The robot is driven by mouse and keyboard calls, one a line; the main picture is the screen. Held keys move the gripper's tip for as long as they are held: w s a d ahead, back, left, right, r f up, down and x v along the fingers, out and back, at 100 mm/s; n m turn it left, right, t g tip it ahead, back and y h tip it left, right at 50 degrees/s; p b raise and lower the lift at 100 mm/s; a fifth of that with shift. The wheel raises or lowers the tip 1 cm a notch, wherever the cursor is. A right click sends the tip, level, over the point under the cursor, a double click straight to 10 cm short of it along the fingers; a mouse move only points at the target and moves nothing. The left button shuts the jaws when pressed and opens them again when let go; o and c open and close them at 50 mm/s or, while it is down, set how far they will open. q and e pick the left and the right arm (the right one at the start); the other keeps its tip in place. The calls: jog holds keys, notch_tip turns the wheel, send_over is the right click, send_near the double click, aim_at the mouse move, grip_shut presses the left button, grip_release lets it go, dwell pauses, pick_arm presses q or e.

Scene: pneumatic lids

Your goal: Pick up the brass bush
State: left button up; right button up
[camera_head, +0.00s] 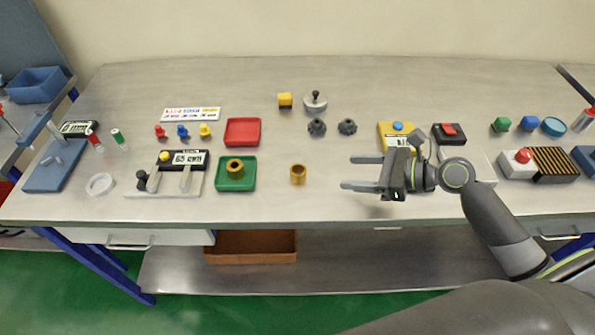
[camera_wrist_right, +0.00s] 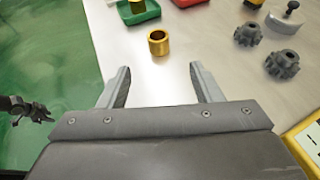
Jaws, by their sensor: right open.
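The brass bush (camera_head: 298,174) is a short, hollow, gold-coloured cylinder standing upright on the steel bench, right of the green tray (camera_head: 221,185). My right gripper (camera_head: 348,173) is open and empty, to the right of the bush, with its fingers pointing left towards it. In the right wrist view the bush (camera_wrist_right: 158,48) stands ahead of the open fingers (camera_wrist_right: 159,70), roughly centred between them and apart from them. A dark shape at the left of that view seems to be my left gripper (camera_wrist_right: 25,108); its jaws are unclear.
A second brass-coloured ring (camera_head: 235,166) sits in the green tray. A red tray (camera_head: 243,131) and two dark gears (camera_head: 317,127) lie behind. A yellow box with a blue button (camera_head: 397,127) stands behind my right gripper. The bench around the bush is clear.

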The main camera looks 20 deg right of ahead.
aim_at(305, 171)
jog(key=x, duration=0.8)
jog(key=shift+w+a+p, duration=0.1)
jog(key=shift+a+p, duration=0.15)
jog(key=shift+p, duration=0.05)
jog(key=shift+w+a+f, duration=0.25)
jog(key=shift+w+a, duration=0.05)
jog(key=shift+a, duration=0.1)
jog(key=shift+w+a+f, duration=0.15)
jog(key=shift+w+a, duration=0.1)
jog(key=shift+a, duration=0.1)
jog(key=x, duration=0.3)
jog(key=shift+a+f+p, duration=0.15)
jog(key=shift+a+p, duration=0.1)
jog(key=shift+p, duration=0.15)
jog(key=shift+w+a+f, duration=0.25)
jog(key=shift+a, duration=0.1)
pick_arm(q)
jog(key=shift+w+a+r, duration=0.3)
jog(key=shift+w+r, duration=0.1)
jog(key=shift+r, duration=0.3)
pick_arm(e)
jog(key=c, duration=1.1)
